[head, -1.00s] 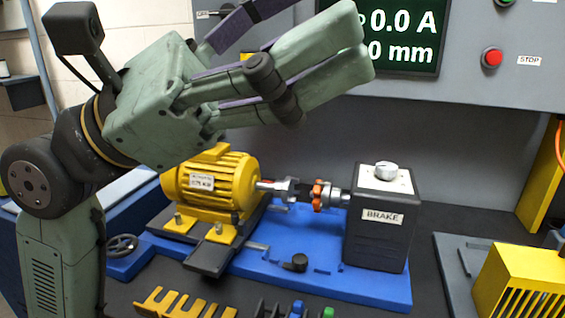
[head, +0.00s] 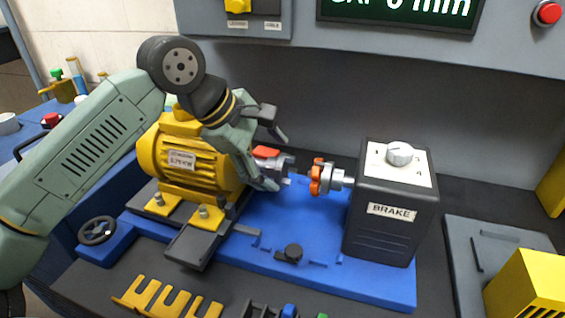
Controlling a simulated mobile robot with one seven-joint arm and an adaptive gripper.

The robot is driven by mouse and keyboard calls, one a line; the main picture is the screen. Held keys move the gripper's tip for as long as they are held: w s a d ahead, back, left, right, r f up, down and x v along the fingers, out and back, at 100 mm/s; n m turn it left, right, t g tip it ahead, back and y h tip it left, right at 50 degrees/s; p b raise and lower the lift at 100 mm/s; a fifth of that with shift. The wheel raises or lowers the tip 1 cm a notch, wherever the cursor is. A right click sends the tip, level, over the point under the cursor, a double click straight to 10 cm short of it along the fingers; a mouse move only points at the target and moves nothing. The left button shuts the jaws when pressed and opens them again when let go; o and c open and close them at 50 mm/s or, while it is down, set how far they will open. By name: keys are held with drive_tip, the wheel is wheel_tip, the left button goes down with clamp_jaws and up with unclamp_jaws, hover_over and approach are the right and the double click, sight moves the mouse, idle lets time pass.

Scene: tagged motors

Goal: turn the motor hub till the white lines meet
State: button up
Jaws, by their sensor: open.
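The yellow motor (head: 190,150) stands on the blue bed at left, its shaft side facing right. The silver motor hub (head: 287,166) is partly hidden by my gripper (head: 277,162). My gripper is open, with one finger above and behind the hub and the other below and in front of it; I cannot tell whether they touch it. To the right is the brake-side hub (head: 335,178) with its orange insert (head: 317,178), on the shaft of the black brake box (head: 392,200). The white lines are too small to make out.
The blue bed (head: 330,277) carries a black knob (head: 290,254). A yellow slotted bracket (head: 165,300) lies in front. A yellow vented box (head: 530,287) stands at right. The grey panel with a display (head: 400,12) and red button (head: 547,13) is behind.

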sight(283, 168)
drive_tip(key=shift+p+x, duration=0.35)
drive_tip(key=shift+x, duration=1.8)
drive_tip(key=shift+c, duration=0.2)
drive_tip(key=c, duration=1.1)
drive_tip(key=shift+c, duration=0.2)
drive_tip(key=shift+d+r, duration=0.1)
drive_tip(key=n+g+y+p, duration=0.1)
drive_tip(key=g, duration=0.3)
drive_tip(key=g+y, duration=0.1)
drive_tip(key=g, duration=0.1)
drive_tip(key=n+g+y+p, duration=0.1)
drive_tip(key=g, duration=0.2)
drive_tip(key=shift+g, duration=0.5)
